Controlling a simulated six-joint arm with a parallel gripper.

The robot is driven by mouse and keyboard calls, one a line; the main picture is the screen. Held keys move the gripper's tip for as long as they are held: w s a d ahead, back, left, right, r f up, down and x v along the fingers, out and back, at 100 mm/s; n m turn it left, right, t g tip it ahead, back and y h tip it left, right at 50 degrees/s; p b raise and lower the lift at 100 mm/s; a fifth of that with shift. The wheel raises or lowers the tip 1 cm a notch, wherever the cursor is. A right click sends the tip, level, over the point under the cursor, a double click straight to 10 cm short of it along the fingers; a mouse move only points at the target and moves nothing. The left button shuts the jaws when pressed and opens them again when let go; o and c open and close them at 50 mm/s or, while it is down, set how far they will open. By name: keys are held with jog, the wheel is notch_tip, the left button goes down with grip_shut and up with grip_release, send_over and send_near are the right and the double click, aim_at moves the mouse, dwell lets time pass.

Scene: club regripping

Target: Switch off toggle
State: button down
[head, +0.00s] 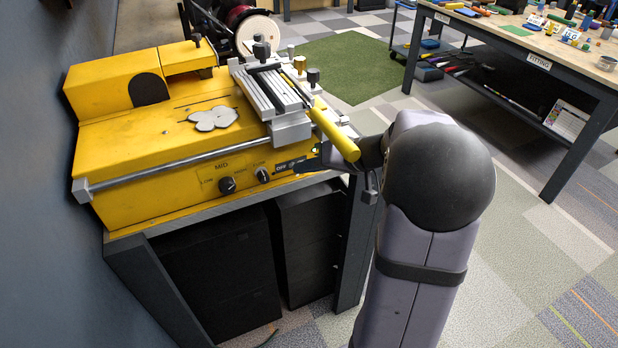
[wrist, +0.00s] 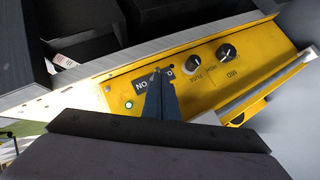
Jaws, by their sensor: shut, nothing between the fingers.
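The yellow machine's front panel (wrist: 110,90) fills the middle of the wrist view, seen upside down. A black ON/OFF switch plate (wrist: 145,82) is on it, and it also shows in the head view (head: 284,167). My gripper (wrist: 164,78) is shut and empty, with its fingertips in front of the plate and covering part of its lettering. The toggle lever is hidden or too small to make out. I cannot tell whether the fingertips touch it. A small green light (wrist: 129,105) glows beside the plate. In the head view my gripper is largely hidden by my arm.
Two black knobs (head: 227,185) (head: 263,174) sit left of the plate. A clamp (head: 270,92) on top of the machine holds a club whose yellow grip (head: 334,133) sticks out above my gripper. A metal bar (head: 180,157) runs along the machine's front edge.

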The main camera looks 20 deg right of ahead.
jog(key=shift+s+a+m+h+b, duration=0.1)
jog(key=shift+a+m+h+b, duration=0.2)
jog(key=shift+m+b, duration=0.1)
jog(key=shift+d, duration=0.15)
jog(key=shift+w+d, duration=0.45)
jog(key=shift+w, duration=0.15)
